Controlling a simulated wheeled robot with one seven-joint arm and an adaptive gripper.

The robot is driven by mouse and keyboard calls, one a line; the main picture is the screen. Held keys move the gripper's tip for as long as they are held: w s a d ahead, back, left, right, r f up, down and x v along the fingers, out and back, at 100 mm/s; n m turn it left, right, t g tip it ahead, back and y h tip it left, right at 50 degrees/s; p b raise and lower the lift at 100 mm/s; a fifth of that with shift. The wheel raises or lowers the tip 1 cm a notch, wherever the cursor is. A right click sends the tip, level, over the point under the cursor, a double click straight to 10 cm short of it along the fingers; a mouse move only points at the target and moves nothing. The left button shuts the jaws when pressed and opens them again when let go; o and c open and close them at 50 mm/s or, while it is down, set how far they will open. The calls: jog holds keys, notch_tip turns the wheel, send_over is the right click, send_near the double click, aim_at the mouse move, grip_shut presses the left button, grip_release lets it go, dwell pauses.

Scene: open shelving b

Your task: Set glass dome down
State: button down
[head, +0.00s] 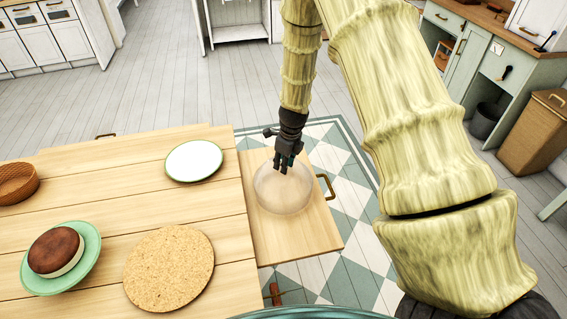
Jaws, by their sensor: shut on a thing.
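The clear glass dome (283,191) is at the pull-out board (262,240) on the right side of the table, and it appears upright. My gripper (284,163) is over the top of the dome with its fingers pointing down, shut on the dome's top. The fingertips hide the part they hold. I cannot tell whether the dome's rim touches the board or hangs slightly above it.
On the table (110,210) are a white plate (194,161), a round cork mat (168,268), a cake (56,251) on a green plate (88,262), and a woven basket (17,183). The board's front strip is bare. A brass handle (327,187) sits at its right edge.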

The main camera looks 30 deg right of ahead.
jog(key=shift+f, duration=0.35)
jog(key=c, duration=1.2)
grip_release()
jog(key=shift+f, duration=0.1)
jog(key=shift+o, duration=0.2)
jog(key=shift+s, duration=0.1)
notch_tip(320, 180, up, 12)
jog(key=s+b, duration=0.1)
jog(key=b, duration=0.1)
jog(key=shift+s+d, duration=0.25)
jog(key=shift+d, duration=0.15)
